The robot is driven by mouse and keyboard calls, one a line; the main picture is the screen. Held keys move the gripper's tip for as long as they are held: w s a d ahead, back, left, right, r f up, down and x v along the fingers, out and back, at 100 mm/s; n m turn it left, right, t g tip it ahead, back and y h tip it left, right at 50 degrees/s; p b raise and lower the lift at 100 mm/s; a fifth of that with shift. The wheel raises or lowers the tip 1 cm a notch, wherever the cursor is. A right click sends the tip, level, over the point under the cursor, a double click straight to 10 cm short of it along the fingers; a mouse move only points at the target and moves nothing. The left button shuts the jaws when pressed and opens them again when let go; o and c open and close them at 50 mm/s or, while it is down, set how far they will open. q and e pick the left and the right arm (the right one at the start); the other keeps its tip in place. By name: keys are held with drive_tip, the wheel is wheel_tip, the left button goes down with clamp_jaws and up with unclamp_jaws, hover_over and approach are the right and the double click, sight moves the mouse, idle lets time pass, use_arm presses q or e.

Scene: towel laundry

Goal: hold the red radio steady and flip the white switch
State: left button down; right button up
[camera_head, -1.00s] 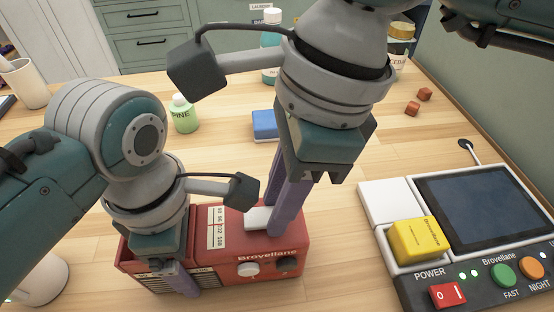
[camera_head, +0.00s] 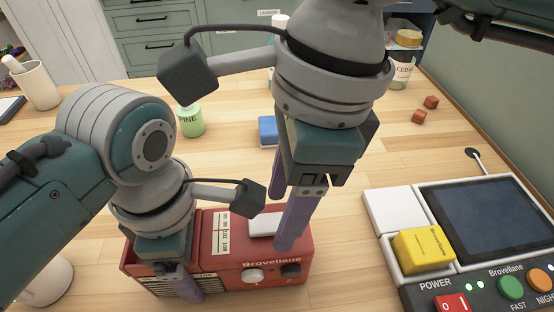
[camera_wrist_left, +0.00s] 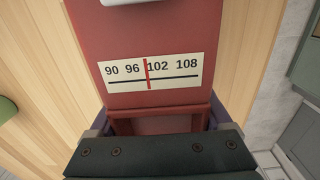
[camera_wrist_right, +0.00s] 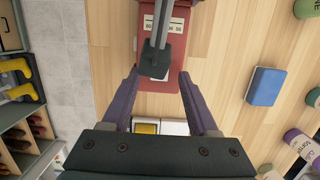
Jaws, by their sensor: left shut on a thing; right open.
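The red radio (camera_head: 222,262) stands on the wooden table, with a dial label and two knobs. The white switch (camera_head: 263,224) is on its top face; its tilt is hard to tell. My left gripper (camera_head: 178,276) is shut on the radio's left end, its fingers on either side of the body in the left wrist view (camera_wrist_left: 160,118). My right gripper (camera_head: 272,226) is open and empty, its fingers pointing down over the radio beside the switch. In the right wrist view (camera_wrist_right: 158,76) its fingers are apart, and my left arm's dark block hides part of the radio.
A control panel (camera_head: 409,283) with a yellow block (camera_head: 424,250) and a screen (camera_head: 490,216) stands at right. A white mug (camera_head: 48,281) is at front left.

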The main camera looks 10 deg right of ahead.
wheel_tip(320, 180, up, 11)
drive_tip(key=d, duration=0.2)
drive_tip(key=shift+r, duration=0.2)
drive_tip(key=f, duration=0.4)
drive_tip(key=f+y, duration=0.1)
drive_tip(key=f, duration=0.3)
drive_tip(key=a+f+y, duration=0.1)
drive_tip(key=f, duration=0.3)
drive_tip(key=shift+a, duration=0.1)
drive_tip(key=shift+c, duration=0.3)
clamp_jaws()
idle(0.4)
